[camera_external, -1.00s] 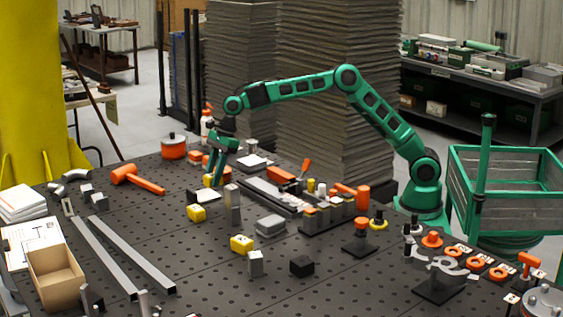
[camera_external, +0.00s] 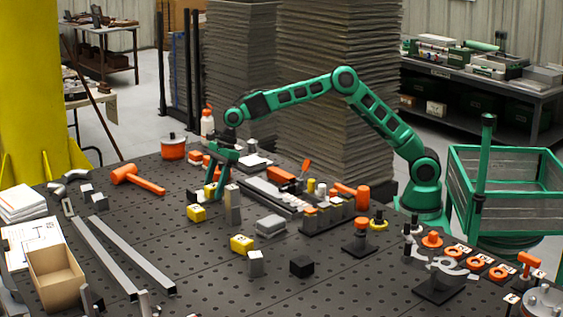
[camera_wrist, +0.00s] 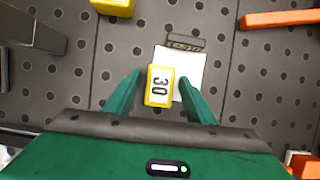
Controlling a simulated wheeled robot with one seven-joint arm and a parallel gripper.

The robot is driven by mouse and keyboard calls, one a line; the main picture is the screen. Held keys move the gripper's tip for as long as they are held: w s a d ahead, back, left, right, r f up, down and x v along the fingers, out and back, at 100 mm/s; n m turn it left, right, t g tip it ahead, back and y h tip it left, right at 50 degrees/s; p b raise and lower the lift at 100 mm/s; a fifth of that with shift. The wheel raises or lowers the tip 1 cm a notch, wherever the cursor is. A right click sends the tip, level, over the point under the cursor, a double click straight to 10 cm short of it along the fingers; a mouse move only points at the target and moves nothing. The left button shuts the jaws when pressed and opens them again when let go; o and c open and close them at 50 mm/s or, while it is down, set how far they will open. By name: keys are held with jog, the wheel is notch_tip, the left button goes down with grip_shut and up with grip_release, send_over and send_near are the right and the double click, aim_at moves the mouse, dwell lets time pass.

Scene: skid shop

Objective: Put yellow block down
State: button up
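A yellow block labelled 30 (camera_wrist: 158,74) lies between my fingers in the wrist view. It overlaps a white square card (camera_wrist: 193,64) with a dark label strip, and seems to rest on it at table level. My gripper (camera_wrist: 160,78) is open around the block, with a gap on each side. In the external view my gripper (camera_external: 214,197) points down over the table's left-middle, and the block there is mostly hidden by the fingers. Two other yellow blocks stand nearby, one just in front of the gripper (camera_external: 196,214) and one farther toward the camera (camera_external: 241,244).
A tall grey block (camera_external: 233,208) stands close to the right of my gripper. An orange mallet (camera_external: 138,179) lies to the left and an orange pot (camera_external: 173,148) stands behind. A long grey fixture (camera_external: 268,193) is to the right. Bare perforated table (camera_external: 165,222) lies front-left.

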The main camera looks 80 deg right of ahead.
jog(key=v, duration=1.2)
jog(key=shift+r, duration=0.1)
jog(key=s+d+n+g+h, duration=0.15)
jog(key=s+d+n, duration=0.45)
jog(key=s+d, duration=0.7)
jog(key=s+d+n+h, duration=0.3)
jog(key=s+d+n, duration=0.3)
jog(key=s+d, duration=0.75)
jog(key=s+d+f+n, duration=0.1)
jog(key=s+f+n, duration=0.2)
jog(key=s, duration=0.7)
jog(key=s+d+f+n+g+y, duration=0.1)
jog(key=s+f+n, duration=0.1)
jog(key=s, duration=0.8)
jog(key=s+d+f+n, duration=0.1)
jog(key=s+f+n, duration=0.2)
jog(key=s, duration=0.7)
jog(key=shift+s+f+n+g, duration=0.2)
jog(key=shift+f+n+g, duration=0.15)
jog(key=shift+f, duration=0.1)
jog(key=shift+y, duration=0.25)
